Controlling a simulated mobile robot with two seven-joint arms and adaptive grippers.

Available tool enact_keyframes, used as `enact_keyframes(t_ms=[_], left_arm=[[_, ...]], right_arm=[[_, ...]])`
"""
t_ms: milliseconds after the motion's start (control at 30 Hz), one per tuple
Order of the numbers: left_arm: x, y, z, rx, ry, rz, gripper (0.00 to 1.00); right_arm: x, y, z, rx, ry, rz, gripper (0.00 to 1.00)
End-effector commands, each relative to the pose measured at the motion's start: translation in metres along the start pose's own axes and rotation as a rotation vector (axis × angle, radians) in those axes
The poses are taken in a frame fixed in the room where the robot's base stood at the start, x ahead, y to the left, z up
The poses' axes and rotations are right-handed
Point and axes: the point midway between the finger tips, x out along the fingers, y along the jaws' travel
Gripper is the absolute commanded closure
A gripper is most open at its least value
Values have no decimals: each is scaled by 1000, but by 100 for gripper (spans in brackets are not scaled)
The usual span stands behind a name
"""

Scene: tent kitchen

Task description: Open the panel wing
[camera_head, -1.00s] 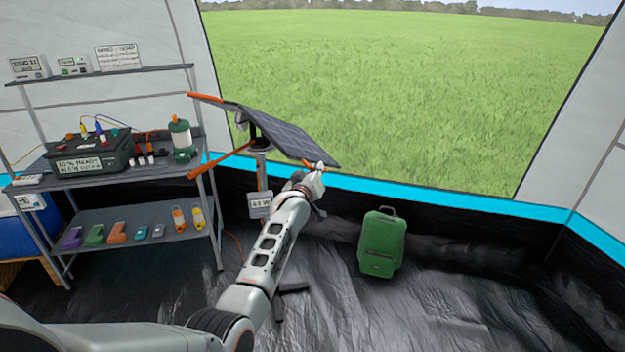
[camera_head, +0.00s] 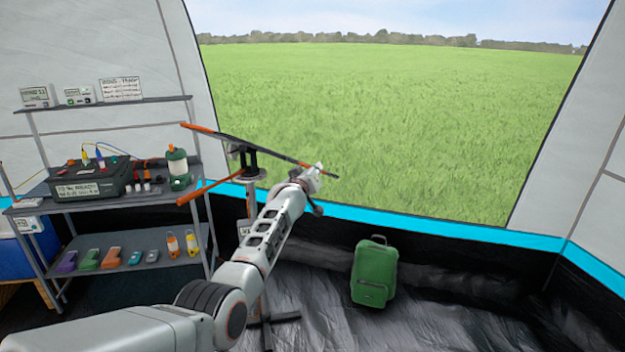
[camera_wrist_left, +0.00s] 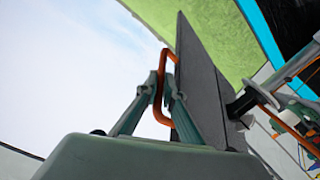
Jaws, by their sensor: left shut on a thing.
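The panel wing (camera_head: 283,156) shows almost edge-on in the head view as a thin dark strip, sloping down to the right from the top of its stand (camera_head: 251,172). In the left wrist view the panel wing (camera_wrist_left: 201,85) is a dark flat sheet beyond the fingers. My left gripper (camera_head: 312,174) is at the strip's right end. The left wrist view shows its fingers (camera_wrist_left: 164,92) shut on an orange handle (camera_wrist_left: 167,52) at the panel's edge. My right gripper is in neither view.
A green suitcase (camera_head: 375,272) stands on the floor at right. The floor beyond the suitcase is clear.

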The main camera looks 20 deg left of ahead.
Motion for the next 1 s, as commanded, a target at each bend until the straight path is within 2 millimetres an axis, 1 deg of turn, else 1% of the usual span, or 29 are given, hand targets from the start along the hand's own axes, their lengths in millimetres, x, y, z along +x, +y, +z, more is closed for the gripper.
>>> enact_keyframes(t_ms=[33, 333, 833, 900, 933, 1000], left_arm=[[2, 7, -5, -1, 3, 5, 100], [12, 19, -22, -2, 3, 5, 100], [14, 21, -27, -2, 5, 5, 100], [14, 21, -27, -2, 5, 5, 80], [14, 21, -27, -2, 5, 5, 75], [14, 21, -26, -2, 4, 4, 75]], right_arm=[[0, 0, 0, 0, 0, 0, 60], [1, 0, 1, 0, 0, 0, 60], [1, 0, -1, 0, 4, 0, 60], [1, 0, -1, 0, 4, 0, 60], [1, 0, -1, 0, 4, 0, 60], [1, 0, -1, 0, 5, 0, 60]])
